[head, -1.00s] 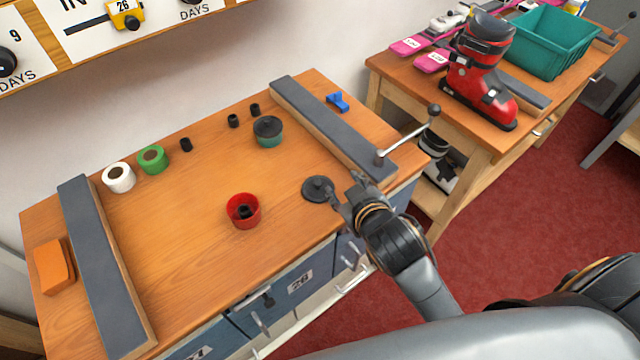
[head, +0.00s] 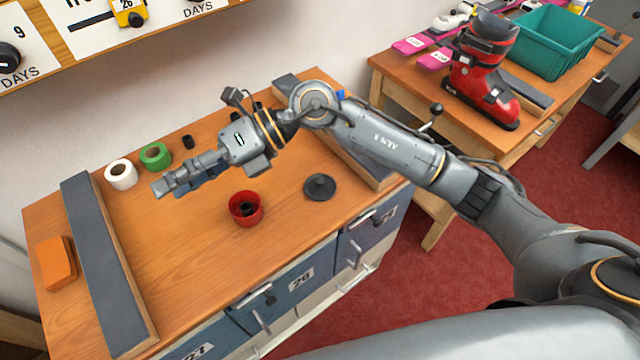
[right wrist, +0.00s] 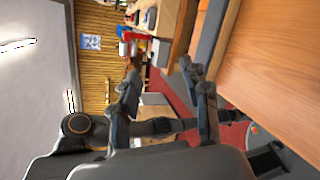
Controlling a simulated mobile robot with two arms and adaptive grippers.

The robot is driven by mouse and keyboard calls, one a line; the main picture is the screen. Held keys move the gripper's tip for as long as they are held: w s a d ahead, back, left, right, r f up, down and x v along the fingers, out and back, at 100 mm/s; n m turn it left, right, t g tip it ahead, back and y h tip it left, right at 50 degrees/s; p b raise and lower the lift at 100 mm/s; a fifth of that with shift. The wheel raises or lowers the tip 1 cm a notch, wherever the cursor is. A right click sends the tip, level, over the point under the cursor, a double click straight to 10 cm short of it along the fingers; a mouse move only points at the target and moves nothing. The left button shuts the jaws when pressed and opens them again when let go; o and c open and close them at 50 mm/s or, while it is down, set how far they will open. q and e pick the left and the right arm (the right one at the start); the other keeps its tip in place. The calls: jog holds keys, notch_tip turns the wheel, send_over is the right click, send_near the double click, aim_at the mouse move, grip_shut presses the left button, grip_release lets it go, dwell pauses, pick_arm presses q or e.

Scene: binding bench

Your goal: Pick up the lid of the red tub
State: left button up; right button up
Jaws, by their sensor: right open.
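The red tub (head: 246,209) stands uncovered on the bench, with something dark inside it. A dark round lid with a knob (head: 320,187) lies flat on the bench to the right of the red tub. My right gripper (head: 160,186) is open and empty, up and left of the red tub, pointing left and apart from the lid. Its spread fingers also show in the right wrist view (right wrist: 161,82), with no lid or tub between them. My left gripper is out of view.
A white roll (head: 121,175), a green roll (head: 155,156) and a small black piece (head: 188,142) stand at the back. A grey-topped rail (head: 105,260) and orange block (head: 56,263) are at left. The front middle bench is clear.

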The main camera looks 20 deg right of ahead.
jog(key=w+d+f+n+t+h, duration=0.1)
jog(key=w+d+f+h, duration=0.3)
jog(key=d+f+h, duration=0.35)
jog(key=m+t+h+p, duration=0.1)
jog(key=h+p, duration=0.1)
jog(key=h, duration=0.5)
send_over(320, 180)
notch_tip(320, 180, down, 7)
jog(key=shift+w+a+f, duration=0.1)
jog(key=shift+w, duration=0.05)
notch_tip(320, 180, down, 5)
jog(key=shift+r+p, duration=0.1)
jog(key=shift+p, duration=1.15)
jog(key=shift+f, duration=0.35)
jog(key=shift+c, duration=0.4)
jog(key=c, duration=0.9)
